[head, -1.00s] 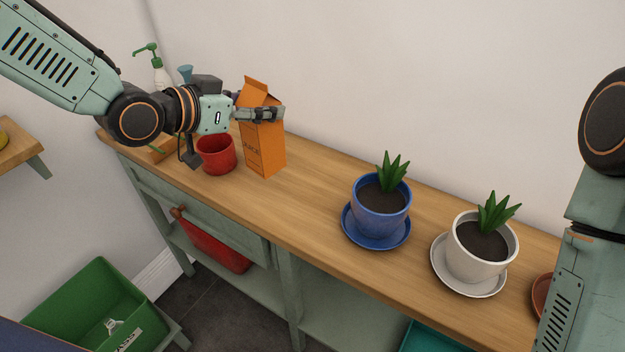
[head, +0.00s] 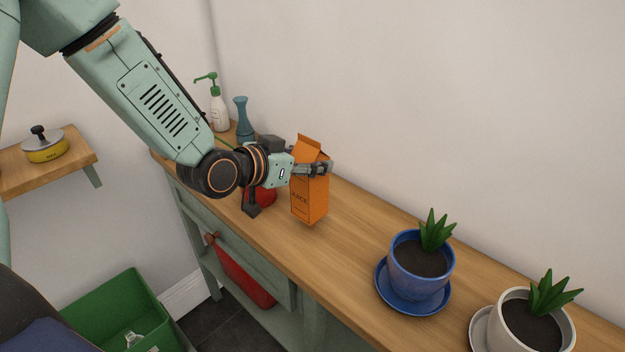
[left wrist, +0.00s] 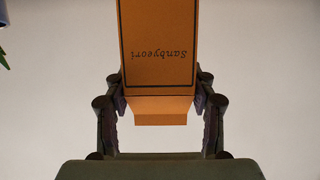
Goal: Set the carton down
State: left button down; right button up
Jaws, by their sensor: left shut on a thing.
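An orange juice carton (head: 311,203) stands upright at the wooden counter (head: 345,228). My left gripper (head: 318,168) is shut on the upper part of the carton, coming in from the left. In the left wrist view the orange carton (left wrist: 159,45) sits between both fingers of the gripper (left wrist: 160,104), with printed lettering upside down. Whether the carton's base touches the counter or hangs just above it I cannot tell. My right gripper is not in view.
A red pot (head: 262,196) is partly hidden behind my left wrist. A blue vase (head: 242,120) and a pump bottle (head: 219,110) stand at the back left. A blue plant pot (head: 420,270) and a white plant pot (head: 530,325) stand to the right. Counter between carton and blue pot is clear.

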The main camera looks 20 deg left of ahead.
aim_at(300, 178)
pick_arm(q)
jog(key=f, duration=0.1)
jog(key=f+b, duration=0.1)
jog(key=f, duration=0.1)
jog(key=shift+s+d+f, duration=0.2)
jog(key=shift+f, duration=0.1)
jog(key=c, duration=0.8)
grip_release()
jog(key=shift+s, duration=0.1)
jog(key=shift+c, duration=0.2)
jog(key=o, duration=0.4)
jog(key=shift+w+a+f, duration=0.2)
jog(key=shift+d, duration=0.15)
jog(key=shift+s+r, duration=0.1)
jog(key=shift+r, duration=0.05)
